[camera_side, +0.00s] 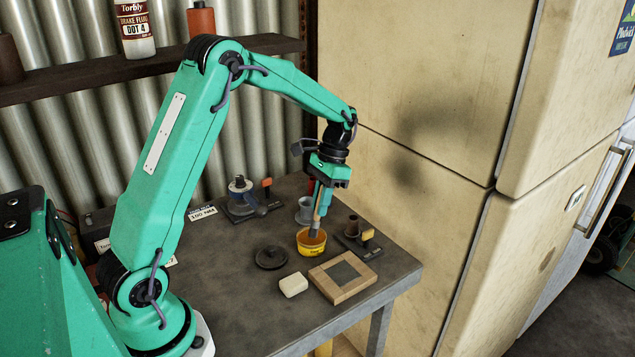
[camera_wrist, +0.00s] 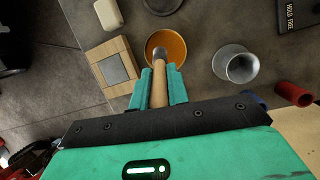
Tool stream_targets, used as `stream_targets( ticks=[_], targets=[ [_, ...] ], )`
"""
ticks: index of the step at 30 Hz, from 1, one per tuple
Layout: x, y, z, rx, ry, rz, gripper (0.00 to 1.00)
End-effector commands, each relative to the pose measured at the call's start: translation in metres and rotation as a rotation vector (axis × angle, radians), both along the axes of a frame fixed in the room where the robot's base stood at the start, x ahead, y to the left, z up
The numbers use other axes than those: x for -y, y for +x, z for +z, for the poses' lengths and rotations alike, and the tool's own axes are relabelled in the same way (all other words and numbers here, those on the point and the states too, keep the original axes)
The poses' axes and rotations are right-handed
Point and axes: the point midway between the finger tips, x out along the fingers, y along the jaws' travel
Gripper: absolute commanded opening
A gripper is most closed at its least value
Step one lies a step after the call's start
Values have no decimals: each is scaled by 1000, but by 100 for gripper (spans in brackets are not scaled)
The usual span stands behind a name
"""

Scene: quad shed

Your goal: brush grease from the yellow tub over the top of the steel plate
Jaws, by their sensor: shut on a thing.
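The yellow tub (camera_side: 312,250) stands on the bench with orange grease inside; in the wrist view it shows as a round orange pool (camera_wrist: 175,45). My gripper (camera_side: 322,205) is above the tub and shut on the wooden handle of a brush (camera_wrist: 159,92), also in the wrist view (camera_wrist: 160,84). The brush points down, its grey end over or in the tub; its bristle tip is hidden, so I cannot tell if it touches the grease. The steel plate (camera_side: 345,272) is a grey square in a wooden frame (camera_side: 324,287), in front and right of the tub; it also shows in the wrist view (camera_wrist: 115,68).
A white block (camera_side: 293,285) and a dark disc (camera_side: 271,257) lie left of the frame. A grey flared cup (camera_wrist: 235,65) and a red cylinder (camera_wrist: 293,94) stand near the tub. A cream cabinet (camera_side: 420,160) closes the right side. Bare bench lies in front.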

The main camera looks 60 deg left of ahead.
Motion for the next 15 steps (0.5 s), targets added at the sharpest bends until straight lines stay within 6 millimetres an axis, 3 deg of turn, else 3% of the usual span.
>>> stream_targets(
  ticks=[15],
  targets=[
    [0,0,-5,0,0,0,0]
  ],
)
